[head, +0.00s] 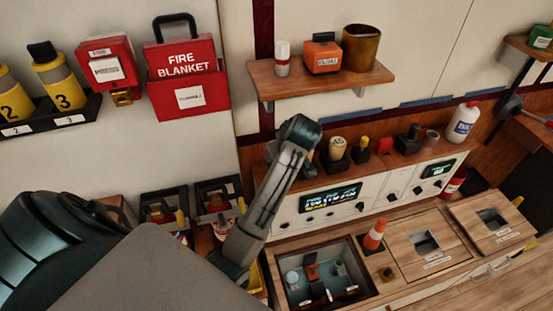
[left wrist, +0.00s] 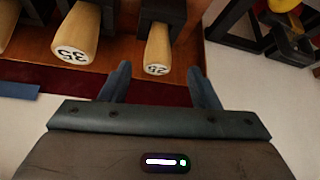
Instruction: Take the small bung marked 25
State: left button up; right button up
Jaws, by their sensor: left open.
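The small bung marked 25 (left wrist: 157,50) is pale wood and sits in a black holder on a wooden shelf in the left wrist view. Its numbered end points toward my left gripper (left wrist: 162,78). The gripper is open, with one finger on each side of that end in the picture; I cannot tell how deep the bung is between them. A larger wooden bung marked 35 (left wrist: 78,38) is beside it. In the head view my left gripper (head: 302,132) is at the ledge and appears to hide the 25 bung. My right gripper is not in view.
A pale bung (head: 337,147) and a yellow-topped item (head: 361,148) stand close right of the gripper. A wooden shelf (head: 325,83) with a can and orange box is above. A control panel (head: 310,208) is below, with an orange cone (head: 375,234) in front.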

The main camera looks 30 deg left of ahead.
pick_arm(q)
jog(key=shift+a+f, duration=0.25)
jog(key=shift+f, duration=0.1)
jog(key=shift+w+a+f, duration=0.15)
jog(key=shift+f, duration=0.05)
jog(key=p+x, duration=0.2)
jog(key=x, duration=0.2)
jog(key=shift+w+f+p, duration=0.2)
jog(key=shift+f+p, duration=0.05)
jog(key=shift+p, duration=0.1)
jog(key=shift+w+a+f, duration=0.1)
jog(key=shift+a+f, duration=0.05)
jog(key=shift+f, duration=0.2)
jog(key=shift+c, duration=0.3)
jog(key=c, duration=1)
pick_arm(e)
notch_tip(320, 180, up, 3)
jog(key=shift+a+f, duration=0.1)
